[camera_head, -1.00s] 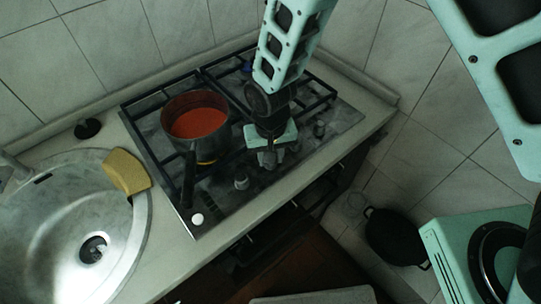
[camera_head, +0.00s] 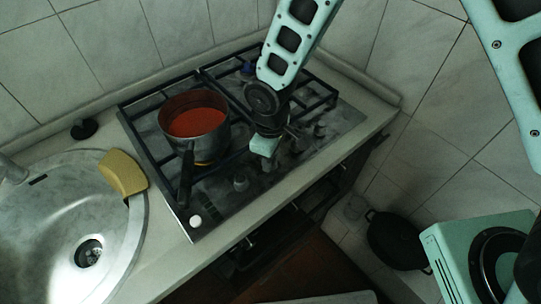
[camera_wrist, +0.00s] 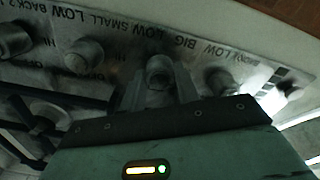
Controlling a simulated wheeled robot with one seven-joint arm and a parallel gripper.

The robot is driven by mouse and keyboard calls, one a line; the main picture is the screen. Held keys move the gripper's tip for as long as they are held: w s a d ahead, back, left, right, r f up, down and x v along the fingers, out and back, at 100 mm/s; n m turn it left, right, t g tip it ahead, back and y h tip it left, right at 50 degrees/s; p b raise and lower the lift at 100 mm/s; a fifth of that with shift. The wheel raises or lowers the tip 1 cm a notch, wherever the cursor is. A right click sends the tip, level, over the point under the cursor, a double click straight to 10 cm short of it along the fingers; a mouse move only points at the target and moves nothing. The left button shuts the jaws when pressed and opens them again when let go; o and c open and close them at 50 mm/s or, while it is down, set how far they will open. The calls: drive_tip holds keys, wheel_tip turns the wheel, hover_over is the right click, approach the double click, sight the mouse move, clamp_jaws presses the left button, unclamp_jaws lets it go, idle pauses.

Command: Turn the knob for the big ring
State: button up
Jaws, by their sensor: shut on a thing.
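The knob for the big ring (camera_wrist: 159,70) is a grey round knob on the hob's front panel, beside the printed word BIG in the wrist view. My gripper (camera_wrist: 158,82) is shut on it, one finger on each side. In the head view my gripper (camera_head: 268,160) is low over the front strip of the hob (camera_head: 222,203), its green body seen narrow. The fingers and the held knob are mostly hidden there. The knob's exact angle is hard to tell.
Other knobs flank it in the wrist view, one at left (camera_wrist: 84,54) and one at right (camera_wrist: 220,80). A pot of red liquid (camera_head: 194,122) stands on the left burner, its dark handle (camera_head: 186,180) pointing forward. A yellow sponge (camera_head: 123,173) lies by the sink (camera_head: 60,240).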

drive_tip(key=shift+n, duration=1.6)
drive_tip(key=o, duration=1)
drive_tip(key=shift+r, duration=0.1)
wheel_tip(320, 180, up, 17)
drive_tip(key=shift+r+b, duration=0.1)
drive_tip(key=shift+b, duration=0.75)
drive_tip(key=s+d+m, duration=0.2)
drive_tip(key=s+d, duration=0.1)
drive_tip(key=s, duration=0.3)
drive_tip(key=s+d+r+m, duration=0.1)
drive_tip(key=s+d+m, duration=0.2)
drive_tip(key=s, duration=0.2)
drive_tip(key=s+d+r+m, duration=0.1)
drive_tip(key=s+d+m, duration=0.1)
drive_tip(key=s+d, duration=0.2)
drive_tip(key=shift+s+d+m+y, duration=0.1)
drive_tip(key=shift+s+m+y, duration=0.25)
drive_tip(key=shift+s, duration=0.95)
